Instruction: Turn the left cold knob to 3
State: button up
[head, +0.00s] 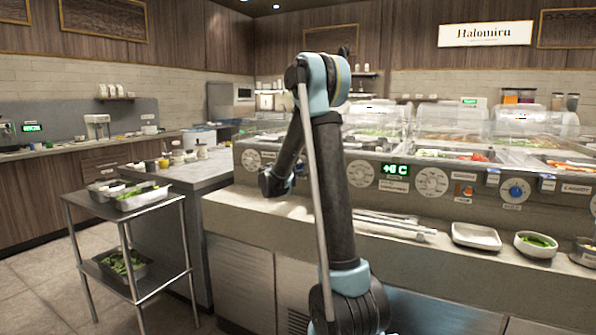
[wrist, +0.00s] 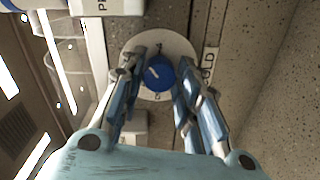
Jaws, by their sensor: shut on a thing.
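In the wrist view a blue knob (wrist: 161,74) sits on a round white dial plate (wrist: 160,46). A label ending in "OLD" (wrist: 209,66) is beside the plate. The knob's pale pointer mark faces up and left in this picture; the dial's figures are too small to read surely. My gripper (wrist: 158,80) has one finger on each side of the knob and is shut on it. In the head view my arm covers this knob and my gripper's fingers.
The counter front carries more dials, such as a white dial (head: 432,182) and another blue knob (head: 516,191), plus a green display (head: 394,170). Tongs, a white tray (head: 476,236) and a bowl of greens (head: 535,244) stand on the ledge. A metal cart (head: 160,206) is at left.

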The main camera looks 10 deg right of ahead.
jog(key=shift+f, duration=0.1)
jog(key=o, duration=1.1)
jog(key=shift+w+a, duration=0.1)
jog(key=shift+c, duration=0.2)
jog(key=v, duration=1.2)
jog(key=shift+f, duration=0.1)
